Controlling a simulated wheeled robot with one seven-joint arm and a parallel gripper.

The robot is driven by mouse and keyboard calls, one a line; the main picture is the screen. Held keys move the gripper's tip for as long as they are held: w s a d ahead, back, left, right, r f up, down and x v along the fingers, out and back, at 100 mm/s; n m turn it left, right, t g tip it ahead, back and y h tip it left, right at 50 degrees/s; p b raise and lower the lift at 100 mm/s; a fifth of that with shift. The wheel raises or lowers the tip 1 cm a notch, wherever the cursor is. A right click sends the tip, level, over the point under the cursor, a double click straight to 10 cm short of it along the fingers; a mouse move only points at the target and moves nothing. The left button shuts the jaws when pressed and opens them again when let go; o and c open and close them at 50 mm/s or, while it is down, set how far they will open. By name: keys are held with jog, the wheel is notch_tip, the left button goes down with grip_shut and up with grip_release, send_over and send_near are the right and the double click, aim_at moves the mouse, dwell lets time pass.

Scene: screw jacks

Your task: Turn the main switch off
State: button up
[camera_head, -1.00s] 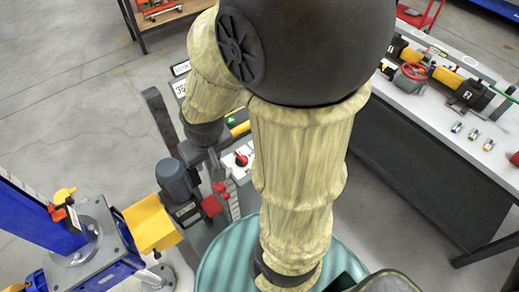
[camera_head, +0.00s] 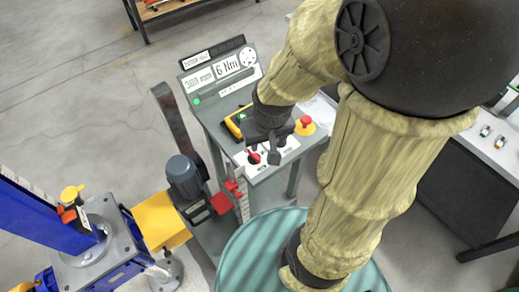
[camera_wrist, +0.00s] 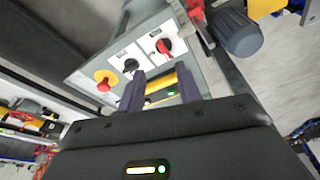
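The red-handled rotary switch (camera_head: 254,157) sits on a white plate on the slanted control panel (camera_head: 220,118). In the wrist view the red switch (camera_wrist: 163,46) is beyond my fingertips. I cannot read its label or tell its set position. A black knob (camera_wrist: 130,65) and a red mushroom button on a yellow base (camera_wrist: 103,83) sit beside it in a row. My gripper (camera_wrist: 160,72) is open and empty, its two dark fingers apart above the panel. In the head view my gripper (camera_head: 271,142) hangs just above the panel near the switch, apart from it as far as I can see.
A display reading 6 Nm (camera_head: 228,68) stands at the panel's back. A grey motor (camera_head: 184,177), a red block (camera_head: 221,203) and a yellow block (camera_head: 160,222) stand left of the panel. A blue column (camera_head: 45,220) is farther left. A grey table (camera_head: 455,185) is at right.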

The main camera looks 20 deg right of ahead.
jog(key=r+n+g, duration=0.2)
jog(key=n+g, duration=0.1)
jog(key=n, duration=0.1)
send_over(254, 154)
jog(key=shift+f+p, duration=0.15)
jog(key=shift+p, duration=0.15)
notch_tip(254, 154, down, 16)
jog(key=p, duration=0.2)
jog(key=shift+a+f+p, duration=0.1)
jog(key=shift+p, duration=0.2)
jog(key=shift+f, duration=0.65)
